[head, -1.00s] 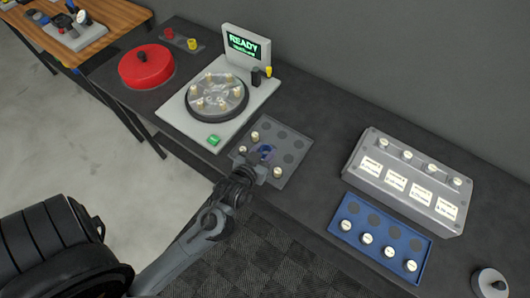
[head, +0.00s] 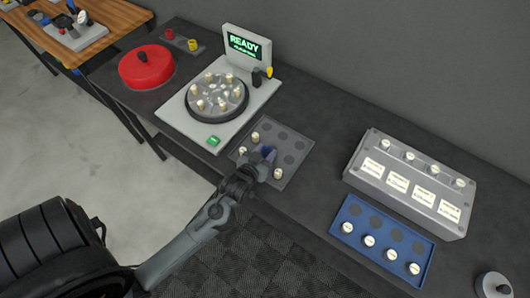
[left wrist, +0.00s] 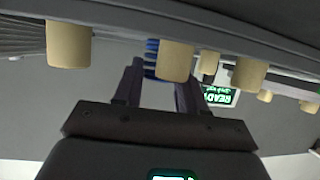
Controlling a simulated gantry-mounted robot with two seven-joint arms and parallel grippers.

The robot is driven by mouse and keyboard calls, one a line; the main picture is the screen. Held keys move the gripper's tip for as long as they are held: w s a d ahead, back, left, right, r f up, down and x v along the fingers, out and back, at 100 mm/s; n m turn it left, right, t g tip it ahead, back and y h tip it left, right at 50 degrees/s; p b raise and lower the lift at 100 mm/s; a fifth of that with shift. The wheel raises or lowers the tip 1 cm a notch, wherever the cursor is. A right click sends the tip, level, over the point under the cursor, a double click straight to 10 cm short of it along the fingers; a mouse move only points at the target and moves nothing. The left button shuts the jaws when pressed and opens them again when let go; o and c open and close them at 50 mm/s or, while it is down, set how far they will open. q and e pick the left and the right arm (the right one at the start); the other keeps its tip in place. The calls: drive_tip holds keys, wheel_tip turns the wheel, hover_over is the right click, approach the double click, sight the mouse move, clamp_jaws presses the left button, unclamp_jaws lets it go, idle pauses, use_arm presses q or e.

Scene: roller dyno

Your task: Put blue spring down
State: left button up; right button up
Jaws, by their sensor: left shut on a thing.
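My left gripper (head: 266,158) is over the grey tray (head: 300,148) in front of the machine. It is shut on the blue spring (head: 270,151). In the left wrist view the blue ribbed spring (left wrist: 151,46) shows between the two fingers (left wrist: 157,85), partly hidden behind a cream cylinder (left wrist: 174,62). The tray has dark round spots and a few cream-topped pieces, one (head: 277,173) close beside the gripper. I cannot tell whether the spring touches the tray. My right gripper is not in view.
The machine with its round rotor (head: 217,97), green button (head: 213,141) and READY screen (head: 246,46) stands behind the tray. A red round lid (head: 147,67) is at left. A blue tray (head: 421,247) and grey labelled box (head: 376,150) are at right. Bare bench lies between.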

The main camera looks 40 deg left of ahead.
use_arm(q)
drive_tip(key=shift+f, duration=0.1)
drive_tip(key=o, duration=1.1)
drive_tip(key=shift+c, duration=0.2)
drive_tip(key=p+v, duration=0.1)
drive_tip(key=v, duration=1)
drive_tip(key=shift+s+d+r, duration=0.15)
drive_tip(key=shift+s+r, duration=0.05)
drive_tip(key=shift+s, duration=0.05)
drive_tip(key=s+d+f+m+g+h, duration=0.2)
drive_tip(key=d+m+g+h, duration=0.1)
drive_tip(key=d+g+h, duration=0.1)
drive_tip(key=shift+s+d+g, duration=0.4)
drive_tip(key=shift+d, duration=0.45)
drive_tip(key=shift+o, duration=0.5)
drive_tip(key=s+g, duration=0.1)
drive_tip(key=s+m+g, duration=0.1)
drive_tip(key=s, duration=0.1)
drive_tip(key=s+m+g, duration=0.1)
drive_tip(key=s+g, duration=0.1)
drive_tip(key=shift+s+d+f, duration=0.15)
drive_tip(key=shift+d, duration=0.2)
drive_tip(key=shift+s+g, duration=0.3)
drive_tip(key=shift+s, duration=0.05)
